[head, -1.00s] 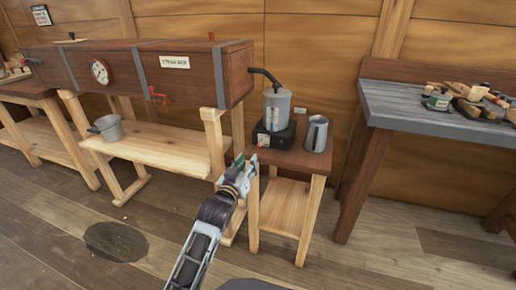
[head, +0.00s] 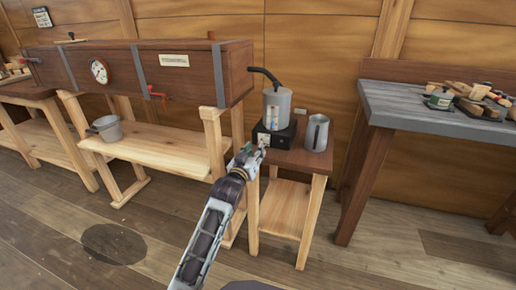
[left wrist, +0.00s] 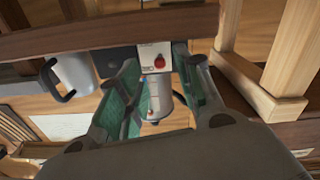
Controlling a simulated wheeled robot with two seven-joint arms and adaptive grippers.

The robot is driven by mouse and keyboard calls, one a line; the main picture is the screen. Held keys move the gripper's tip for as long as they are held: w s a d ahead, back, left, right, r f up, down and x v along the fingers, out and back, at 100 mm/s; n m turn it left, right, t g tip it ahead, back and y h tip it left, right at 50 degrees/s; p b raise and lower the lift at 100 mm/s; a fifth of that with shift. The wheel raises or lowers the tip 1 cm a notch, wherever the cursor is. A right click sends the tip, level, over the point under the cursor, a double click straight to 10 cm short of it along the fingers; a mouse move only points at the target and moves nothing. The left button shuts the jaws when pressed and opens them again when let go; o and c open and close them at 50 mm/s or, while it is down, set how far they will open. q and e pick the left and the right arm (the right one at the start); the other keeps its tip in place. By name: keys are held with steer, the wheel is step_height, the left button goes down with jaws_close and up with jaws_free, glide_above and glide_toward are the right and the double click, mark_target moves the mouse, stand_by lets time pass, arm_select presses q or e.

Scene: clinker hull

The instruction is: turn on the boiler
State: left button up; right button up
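The boiler (head: 277,105) is a grey cylinder with a black pipe at its top, standing on a black base (head: 285,134) on a small wooden table. The base has a white front panel (head: 264,138). In the left wrist view the boiler (left wrist: 157,98) looks upside down, and the panel (left wrist: 149,51) carries a red knob (left wrist: 160,60). My left gripper (head: 257,153) is just in front of the panel. In the left wrist view its two green-padded fingers (left wrist: 158,72) are apart, with the knob seen between them; I cannot tell whether they touch it. My right gripper is not in view.
A metal jug (head: 317,133) stands right of the boiler on the small table (head: 311,160). A long wooden steam box (head: 190,75) with a red valve is at left. A pot (head: 106,128) sits on the shelf below it. A grey-topped workbench (head: 410,110) is at right.

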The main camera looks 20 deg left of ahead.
arm_select(q)
steer(key=shift+w+d+b, duration=0.1)
steer(key=shift+w+b, duration=0.3)
steer(key=shift+w, duration=1.65)
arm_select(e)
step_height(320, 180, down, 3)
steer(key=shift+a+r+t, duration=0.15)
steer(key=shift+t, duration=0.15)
arm_select(q)
steer(key=c, duration=0.7)
jaws_close()
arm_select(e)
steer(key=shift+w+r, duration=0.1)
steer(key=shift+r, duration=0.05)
